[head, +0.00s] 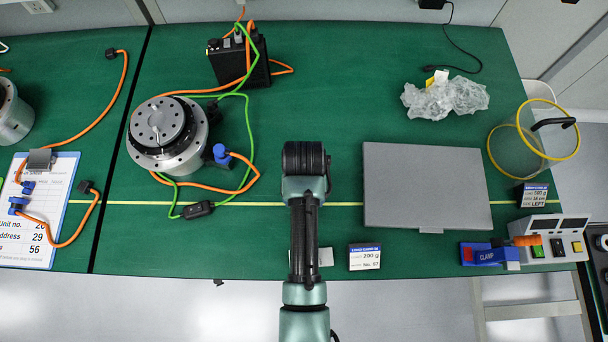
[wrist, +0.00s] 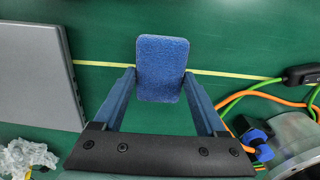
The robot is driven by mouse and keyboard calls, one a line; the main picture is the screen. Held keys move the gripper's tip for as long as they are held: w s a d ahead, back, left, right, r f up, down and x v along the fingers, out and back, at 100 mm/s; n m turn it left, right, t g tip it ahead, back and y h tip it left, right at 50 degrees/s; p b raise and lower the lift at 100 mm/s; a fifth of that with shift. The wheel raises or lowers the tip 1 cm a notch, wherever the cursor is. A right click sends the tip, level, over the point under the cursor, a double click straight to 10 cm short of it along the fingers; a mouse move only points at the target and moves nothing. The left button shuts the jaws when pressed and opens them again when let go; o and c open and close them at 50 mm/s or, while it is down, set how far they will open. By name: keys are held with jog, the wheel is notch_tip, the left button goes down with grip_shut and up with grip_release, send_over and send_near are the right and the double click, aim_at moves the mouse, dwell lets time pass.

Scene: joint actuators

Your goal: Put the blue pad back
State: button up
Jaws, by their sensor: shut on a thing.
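The blue pad (wrist: 162,62) is a rounded rectangle with a fuzzy surface, seen in the wrist view between my fingertips. My gripper (wrist: 160,76) is shut on it, one finger at each side. The pad appears over the green tabletop, across the thin yellow line; its height above the table is hard to tell. In the head view my arm comes in from the front edge and hides the gripper and pad.
A closed grey laptop-like case (head: 425,187) lies right of my arm. A round actuator (head: 167,135) with orange and green cables stands left. A load-card label (head: 364,257) and a partly hidden white piece (head: 326,257) lie near the front edge. Crumpled plastic (head: 445,97) lies back right.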

notch_tip(320, 180, down, 4)
jog(key=shift+r, duration=0.15)
